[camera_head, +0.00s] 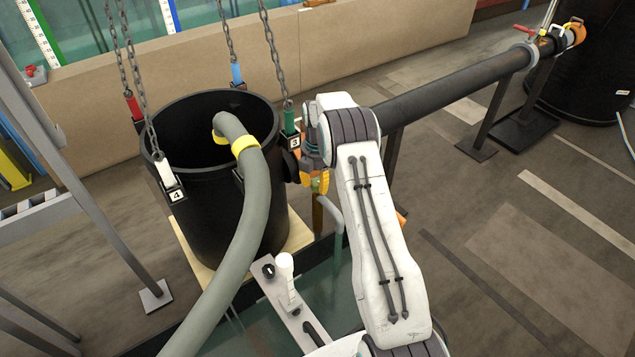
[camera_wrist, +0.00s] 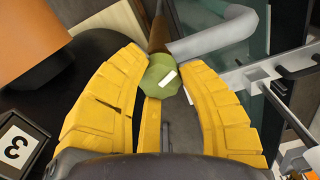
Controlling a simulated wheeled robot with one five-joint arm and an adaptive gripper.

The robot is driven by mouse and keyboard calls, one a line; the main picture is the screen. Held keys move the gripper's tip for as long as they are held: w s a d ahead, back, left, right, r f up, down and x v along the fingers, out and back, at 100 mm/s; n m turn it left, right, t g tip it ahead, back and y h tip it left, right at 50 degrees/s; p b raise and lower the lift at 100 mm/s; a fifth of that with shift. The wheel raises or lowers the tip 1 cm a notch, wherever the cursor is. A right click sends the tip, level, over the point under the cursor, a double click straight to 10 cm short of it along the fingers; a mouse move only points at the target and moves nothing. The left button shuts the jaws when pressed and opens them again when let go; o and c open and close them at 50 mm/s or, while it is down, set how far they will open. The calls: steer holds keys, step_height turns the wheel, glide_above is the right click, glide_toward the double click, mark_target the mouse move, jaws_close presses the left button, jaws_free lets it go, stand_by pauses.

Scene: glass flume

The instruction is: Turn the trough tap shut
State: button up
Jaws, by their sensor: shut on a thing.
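The trough tap shows in the wrist view as a green faceted knob (camera_wrist: 155,72) with a small white mark, at the end of a brown pipe. A narrow yellow bar (camera_wrist: 152,125) runs from it toward my palm, between the fingers; I cannot tell whether it is the tap's lever. My gripper (camera_wrist: 160,66) has its two yellow fingers either side of the knob, shut on the tap. The contact faces are partly hidden. In the head view my gripper (camera_head: 318,181) is beside the black tub, with only a bit of green showing and my arm covering much of it.
The black tub (camera_head: 215,215) hangs by chains left of my gripper, with a grey hose (camera_head: 245,210) over its rim. A grey outlet pipe (camera_head: 335,215) bends down beside the tap. A long dark pipe (camera_head: 455,88) runs back right. A white-handled plate (camera_head: 285,300) lies in front.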

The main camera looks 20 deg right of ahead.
steer(key=c, duration=0.4)
steer(key=shift+f+m, duration=0.1)
steer(key=shift+m, duration=0.2)
